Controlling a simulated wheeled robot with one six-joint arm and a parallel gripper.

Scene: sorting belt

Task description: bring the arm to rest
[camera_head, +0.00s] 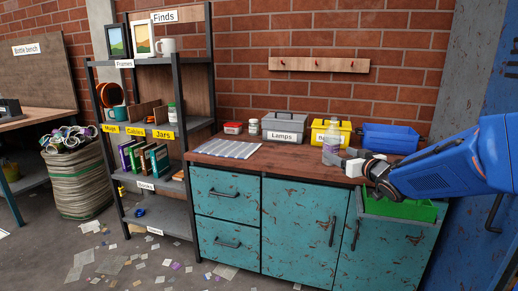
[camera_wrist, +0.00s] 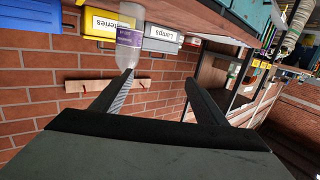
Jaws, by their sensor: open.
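My arm (camera_head: 440,172) reaches in from the right in the head view, blue with a dark wrist. My gripper (camera_head: 348,162) is above the right part of the wooden bench top (camera_head: 270,165). In the wrist view my gripper (camera_wrist: 160,77) has its two dark fingers spread wide with nothing between them. A clear bottle with a purple label (camera_head: 331,143) stands upright on the bench, close to the gripper. In the wrist view, which is turned over, the bottle (camera_wrist: 129,42) shows near the left fingertip; I cannot tell whether they touch.
A grey Lamps box (camera_head: 285,122), a yellow Batteries box (camera_head: 330,124) and a blue bin (camera_head: 392,136) stand along the back. A green tray (camera_head: 405,210) is below my wrist. Shelves (camera_head: 196,80) stand left, and a blue cabinet (camera_head: 470,90) right.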

